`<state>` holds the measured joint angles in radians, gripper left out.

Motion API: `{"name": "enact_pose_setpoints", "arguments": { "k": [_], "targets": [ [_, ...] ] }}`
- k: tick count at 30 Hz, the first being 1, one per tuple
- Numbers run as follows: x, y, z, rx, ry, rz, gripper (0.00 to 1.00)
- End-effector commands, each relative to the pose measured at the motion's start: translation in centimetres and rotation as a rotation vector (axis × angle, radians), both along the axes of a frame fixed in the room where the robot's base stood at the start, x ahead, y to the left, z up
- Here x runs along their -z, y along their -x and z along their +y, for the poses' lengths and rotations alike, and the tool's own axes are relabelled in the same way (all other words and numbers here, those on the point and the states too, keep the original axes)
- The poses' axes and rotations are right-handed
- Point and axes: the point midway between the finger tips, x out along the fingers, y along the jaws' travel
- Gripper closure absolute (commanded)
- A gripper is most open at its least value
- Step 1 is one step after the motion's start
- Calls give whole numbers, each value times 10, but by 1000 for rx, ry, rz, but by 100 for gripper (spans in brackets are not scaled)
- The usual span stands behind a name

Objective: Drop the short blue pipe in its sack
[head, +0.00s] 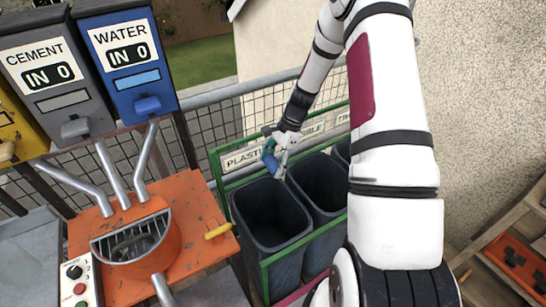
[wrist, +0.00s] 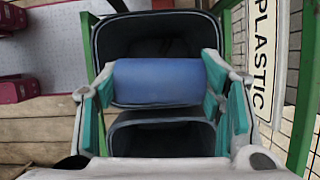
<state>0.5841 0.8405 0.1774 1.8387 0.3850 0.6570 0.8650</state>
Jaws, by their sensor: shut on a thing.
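The short blue pipe (head: 269,161) is held in my gripper (head: 279,153), above the rear of the dark sacks. In the wrist view the pipe (wrist: 158,82) lies crosswise between the teal finger pads of my gripper (wrist: 160,100). The left sack (head: 268,238), by the sign reading PLASTIC (head: 243,158), is open-mouthed. A second open sack (head: 322,188) stands to its right. In the wrist view the pipe covers part of the sack openings, one above it and one below. The gripper hides part of the second sign, and the sack bottoms are dark.
A green frame (head: 262,270) surrounds the sacks, with a mesh railing (head: 220,118) behind. An orange mixer stand (head: 190,205) is at left, below the CEMENT (head: 40,75) and WATER (head: 125,55) dispensers. A wooden shelf (head: 500,255) stands at right.

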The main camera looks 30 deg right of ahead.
Motion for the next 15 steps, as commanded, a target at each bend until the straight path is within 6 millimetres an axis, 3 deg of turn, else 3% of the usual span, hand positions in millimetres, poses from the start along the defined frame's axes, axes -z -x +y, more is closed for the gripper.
{"name": "enact_pose_setpoints", "arguments": {
  "k": [6, 15],
  "targets": [
    [22, 0, 0, 0, 0, 1, 59],
    [28, 0, 0, -2, 0, 0, 59]
  ]
}}
